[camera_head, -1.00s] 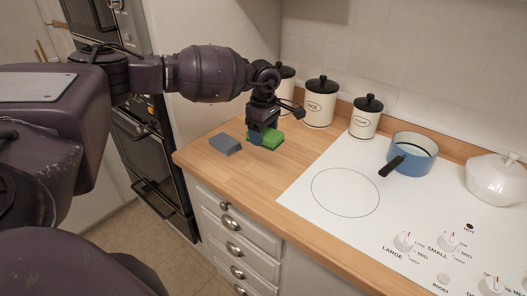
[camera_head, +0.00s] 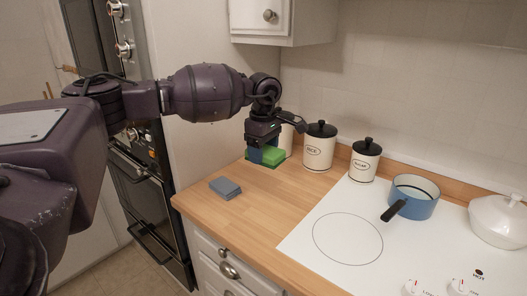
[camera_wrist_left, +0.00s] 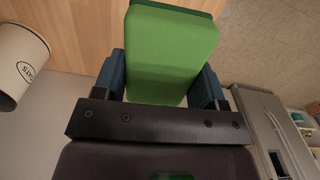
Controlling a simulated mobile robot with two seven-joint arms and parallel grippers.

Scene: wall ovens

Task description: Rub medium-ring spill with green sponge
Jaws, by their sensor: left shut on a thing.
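My left gripper (camera_head: 262,154) is shut on the green sponge (camera_head: 272,156) and holds it above the wooden counter, near the canisters. In the left wrist view the green sponge (camera_wrist_left: 168,50) sits between the two blue fingers of my left gripper (camera_wrist_left: 160,82). The white cooktop (camera_head: 300,245) is to the right, with one bare ring outline (camera_head: 347,238) showing near its left edge. I see no clear spill on the visible part of the cooktop. My right gripper is not in view.
A grey-blue sponge (camera_head: 226,188) lies on the counter (camera_head: 258,212). A rice canister (camera_head: 318,152) and another canister (camera_head: 364,163) stand at the back. A blue saucepan (camera_head: 415,205) with a black handle and a white lidded pot (camera_head: 497,225) stand on the cooktop.

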